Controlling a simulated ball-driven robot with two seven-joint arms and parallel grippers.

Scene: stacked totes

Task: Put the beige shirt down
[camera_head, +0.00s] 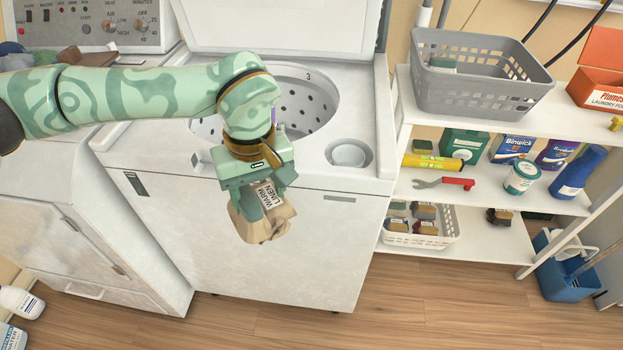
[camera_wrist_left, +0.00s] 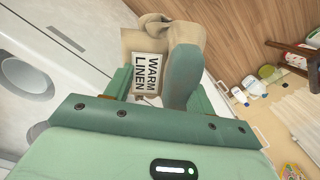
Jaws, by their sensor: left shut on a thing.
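The beige shirt (camera_head: 262,224) is a crumpled bundle with a white label reading "WARM LINEN". My left gripper (camera_head: 262,198) is shut on it and holds it in the air in front of the white washer. In the left wrist view the shirt (camera_wrist_left: 143,42) shows between and beyond the fingers of my left gripper (camera_wrist_left: 150,85), with its label facing the camera. One finger covers part of the cloth. My right gripper is not in view.
The top-loading washer (camera_head: 330,225) stands open, its drum (camera_head: 310,95) behind my arm. A white shelf (camera_head: 480,192) at right holds a grey basket (camera_head: 480,85), a red-handled wrench (camera_head: 445,183), boxes and bottles. A white basket (camera_head: 450,236) is below. The wooden floor (camera_head: 420,300) in front looks clear.

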